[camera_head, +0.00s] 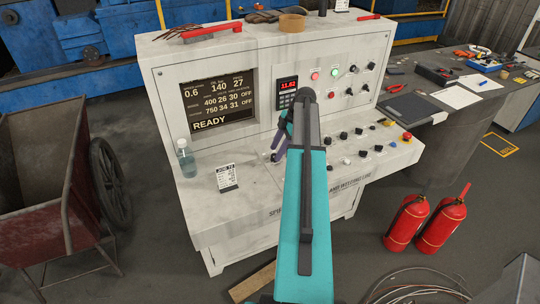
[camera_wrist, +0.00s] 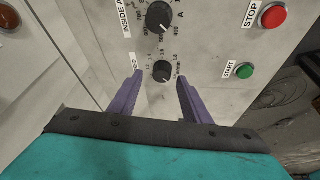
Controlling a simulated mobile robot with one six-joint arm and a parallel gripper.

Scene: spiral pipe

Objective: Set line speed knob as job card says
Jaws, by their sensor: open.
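The line speed knob (camera_wrist: 162,71) is a small black dial with a printed scale, its label partly cut to "EED" in the wrist view. My gripper (camera_wrist: 160,78) has purple fingers spread open, one tip left and one tip right of this knob, with clear gaps. I cannot tell how far the tips are from the panel. In the head view the gripper (camera_head: 280,142) is over the console, and my arm hides the knob. The job card (camera_head: 228,177), headed "JOB 12", stands on the console's left ledge; its small print is unreadable here.
A larger black knob (camera_wrist: 158,17) marked A sits just above. A red STOP button (camera_wrist: 273,16) and green START button (camera_wrist: 244,71) are to the right. In the head view a screen (camera_head: 218,103) reads READY, and a clear bottle (camera_head: 186,158) stands near the card.

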